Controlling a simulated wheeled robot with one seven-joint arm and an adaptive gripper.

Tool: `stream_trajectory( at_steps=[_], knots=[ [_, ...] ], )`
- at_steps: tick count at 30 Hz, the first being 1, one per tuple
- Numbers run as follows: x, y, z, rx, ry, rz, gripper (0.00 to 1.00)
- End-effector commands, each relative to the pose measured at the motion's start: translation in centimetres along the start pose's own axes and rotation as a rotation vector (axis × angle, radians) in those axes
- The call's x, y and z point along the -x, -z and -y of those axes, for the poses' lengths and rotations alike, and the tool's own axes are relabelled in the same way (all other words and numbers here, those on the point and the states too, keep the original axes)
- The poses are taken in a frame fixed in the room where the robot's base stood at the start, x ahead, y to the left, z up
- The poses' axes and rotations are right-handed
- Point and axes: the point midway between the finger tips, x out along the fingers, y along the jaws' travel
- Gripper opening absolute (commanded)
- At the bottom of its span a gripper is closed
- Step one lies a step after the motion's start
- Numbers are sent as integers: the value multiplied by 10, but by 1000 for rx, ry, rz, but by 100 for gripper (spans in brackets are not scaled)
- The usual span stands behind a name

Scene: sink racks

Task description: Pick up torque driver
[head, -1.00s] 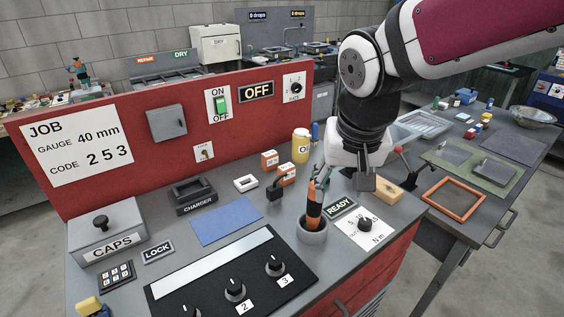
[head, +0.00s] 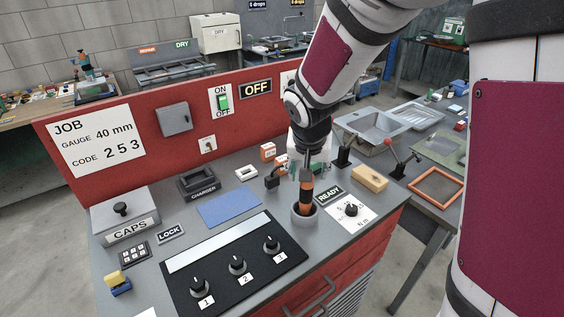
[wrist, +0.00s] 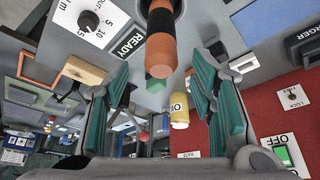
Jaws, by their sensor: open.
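The torque driver (head: 306,194) is orange and black and stands upright in a round grey holder (head: 304,214) on the bench. In the wrist view the driver's orange handle (wrist: 160,50) points toward the camera, near the top centre. My gripper (head: 306,170) is just above and behind the driver's top. In the wrist view its two green-padded fingers (wrist: 160,100) are spread wide, with the handle's end between and just beyond them. The gripper is open and holds nothing. The driver's lower end is hidden in the holder.
A READY label (head: 328,194) and a torque dial (head: 351,210) lie right of the holder. A black knob panel (head: 237,262) is at front left, a blue mat (head: 229,209) and charger (head: 199,184) further left. A wooden block (head: 370,179) and red-knobbed lever (head: 390,143) stand to the right.

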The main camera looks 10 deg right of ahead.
Motion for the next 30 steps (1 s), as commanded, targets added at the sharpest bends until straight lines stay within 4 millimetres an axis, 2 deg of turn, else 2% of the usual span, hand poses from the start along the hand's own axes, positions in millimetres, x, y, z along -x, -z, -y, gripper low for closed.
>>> stream_trajectory(
  at_steps=[1,8,18,27,28,30],
  knots=[
    [-6,0,0,0,-2,2,51],
    [-20,-1,-1,0,-3,2,51],
    [-60,-2,1,1,-2,0,51],
    [-64,-2,1,0,0,-2,51],
    [-64,-2,1,0,0,-2,46],
    [-64,-2,1,0,0,-1,30]
  ],
)
